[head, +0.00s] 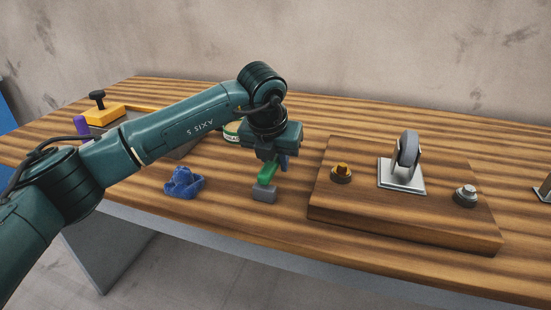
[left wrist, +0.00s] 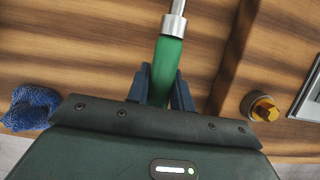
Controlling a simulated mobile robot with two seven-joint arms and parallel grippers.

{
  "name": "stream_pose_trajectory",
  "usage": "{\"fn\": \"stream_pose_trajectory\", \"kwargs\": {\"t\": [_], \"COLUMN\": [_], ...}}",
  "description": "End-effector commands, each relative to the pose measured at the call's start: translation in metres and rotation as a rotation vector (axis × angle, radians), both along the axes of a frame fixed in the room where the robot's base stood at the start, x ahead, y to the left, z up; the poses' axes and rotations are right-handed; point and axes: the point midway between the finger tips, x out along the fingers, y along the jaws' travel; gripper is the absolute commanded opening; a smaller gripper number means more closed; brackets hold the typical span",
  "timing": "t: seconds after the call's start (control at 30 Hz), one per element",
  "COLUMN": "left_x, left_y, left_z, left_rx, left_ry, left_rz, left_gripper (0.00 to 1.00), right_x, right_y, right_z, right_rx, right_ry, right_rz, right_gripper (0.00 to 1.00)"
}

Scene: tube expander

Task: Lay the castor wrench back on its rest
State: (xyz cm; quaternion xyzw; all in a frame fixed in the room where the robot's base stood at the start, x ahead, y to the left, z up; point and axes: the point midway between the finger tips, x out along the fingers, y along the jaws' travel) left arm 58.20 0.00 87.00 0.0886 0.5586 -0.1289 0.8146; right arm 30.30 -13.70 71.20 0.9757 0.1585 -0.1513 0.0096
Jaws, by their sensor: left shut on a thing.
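My left gripper (head: 276,162) is shut on the green handle (head: 267,180) of the castor wrench, left of the wooden board. In the left wrist view the green handle (left wrist: 167,68) runs up between the two fingers (left wrist: 164,88) to a silver collar (left wrist: 173,26) and a thin metal shaft, cut off at the top edge. A small grey block (head: 264,193) shows at the handle's near end; I cannot tell whether they touch or whether it is part of the rest. The wrench's far end is hidden behind my gripper in the head view. My right gripper is not in view.
The wooden board (head: 400,224) carries a castor (head: 408,152) on a plate, a brass nut (head: 341,173) and a silver nut (head: 466,195). A crumpled blue cloth (head: 184,183) lies left of the gripper.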

Motion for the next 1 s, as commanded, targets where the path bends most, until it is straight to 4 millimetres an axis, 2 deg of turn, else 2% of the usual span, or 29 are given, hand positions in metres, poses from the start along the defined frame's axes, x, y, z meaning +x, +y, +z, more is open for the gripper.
{"fn": "stream_pose_trajectory", "kwargs": {"t": [0.63, 0.67, 0.9, 1.0], "left_x": [0.0, 0.0, -0.0001, -0.0001], "left_y": [0.0, 0.0, 0.0, 0.0], "left_z": [-0.0079, -0.008, -0.0082, -0.0082], "left_rx": [0.0, 0.0, 0.0, 0.0], "left_ry": [0.0, 0.0, 0.0, 0.0], "left_rz": [0.0, 0.0, 0.0, 0.0], "left_gripper": [0.0, 0.23, 0.43, 0.48], "right_x": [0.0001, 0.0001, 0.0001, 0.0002], "right_y": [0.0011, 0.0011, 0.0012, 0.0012], "right_z": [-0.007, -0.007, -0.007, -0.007], "right_rx": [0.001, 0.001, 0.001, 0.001], "right_ry": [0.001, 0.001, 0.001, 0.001], "right_rz": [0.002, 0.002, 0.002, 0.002], "right_gripper": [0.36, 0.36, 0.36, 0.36]}}
